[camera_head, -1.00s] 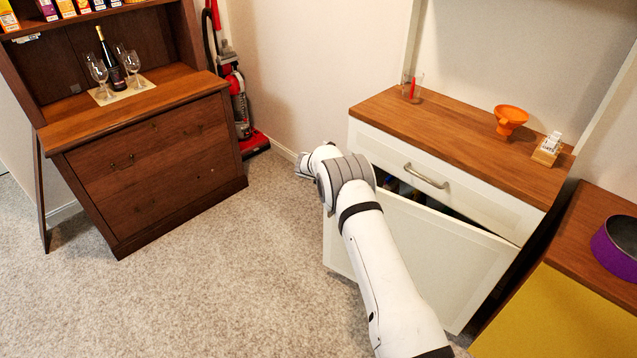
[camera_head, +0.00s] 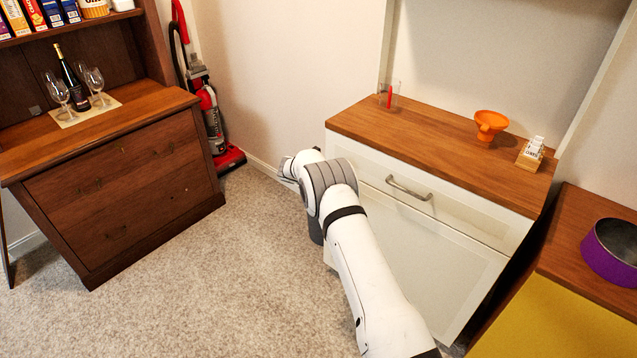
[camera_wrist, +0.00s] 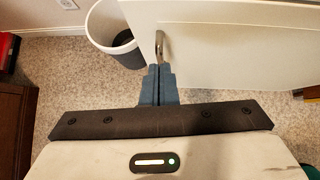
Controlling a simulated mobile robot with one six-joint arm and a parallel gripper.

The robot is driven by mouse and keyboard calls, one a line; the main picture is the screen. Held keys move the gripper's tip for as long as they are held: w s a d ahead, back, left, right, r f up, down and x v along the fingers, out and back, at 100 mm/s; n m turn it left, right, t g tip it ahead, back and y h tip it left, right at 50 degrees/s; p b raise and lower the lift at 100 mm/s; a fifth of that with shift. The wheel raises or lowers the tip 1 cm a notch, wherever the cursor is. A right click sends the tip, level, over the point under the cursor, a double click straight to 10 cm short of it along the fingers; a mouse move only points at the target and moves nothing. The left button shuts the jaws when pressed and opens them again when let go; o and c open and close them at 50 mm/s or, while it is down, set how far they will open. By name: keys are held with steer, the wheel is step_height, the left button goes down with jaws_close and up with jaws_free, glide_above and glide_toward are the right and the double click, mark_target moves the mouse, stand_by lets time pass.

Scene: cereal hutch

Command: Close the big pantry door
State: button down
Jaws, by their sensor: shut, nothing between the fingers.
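The big pantry door (camera_head: 435,265) is the white lower panel of the cabinet, under a drawer front. In the head view it looks flush or nearly flush with the cabinet, with no dark opening visible above it. My arm covers its left part. In the wrist view the white door (camera_wrist: 240,50) fills the upper right, with its metal handle (camera_wrist: 159,47) near the left edge. My gripper (camera_wrist: 160,67) is shut and empty, its fingertips at the door face just below the handle. I cannot tell whether they touch.
A white and grey bin (camera_wrist: 115,38) stands left of the door. The drawer above has a metal handle (camera_head: 409,188). A brown cabinet (camera_head: 130,190) and a red vacuum (camera_head: 212,125) are to the left. Open carpet (camera_head: 230,280) lies between. A yellow-fronted unit (camera_head: 560,310) is at right.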

steer(key=s+a+f+b+v, duration=0.1)
steer(key=a+f+b+v, duration=0.1)
steer(key=v, duration=1.1)
step_height(320, 180, up, 16)
steer(key=w+d+n+t+y+p, duration=0.1)
steer(key=d+n+t+y, duration=0.2)
steer(key=n, duration=0.7)
steer(key=s+r+n+t+y+p, duration=0.1)
steer(key=s+r+n+y, duration=0.4)
steer(key=s+r+n, duration=0.7)
steer(key=s+d+f+n+g, duration=0.1)
steer(key=s+d+n+g, duration=0.1)
steer(key=s+d+n, duration=0.2)
steer(key=s+d+f+n+g+h+p, duration=0.1)
steer(key=s+n, duration=0.9)
steer(key=s, duration=1.1)
steer(key=s+d+f+n+g+h+p, duration=0.1)
steer(key=s+d+f+n+g, duration=0.1)
steer(key=s+d+n+g, duration=0.3)
steer(key=s+d+n, duration=0.3)
steer(key=s, duration=0.4)
steer(key=shift+s+f, duration=0.15)
steer(key=shift+f, duration=0.1)
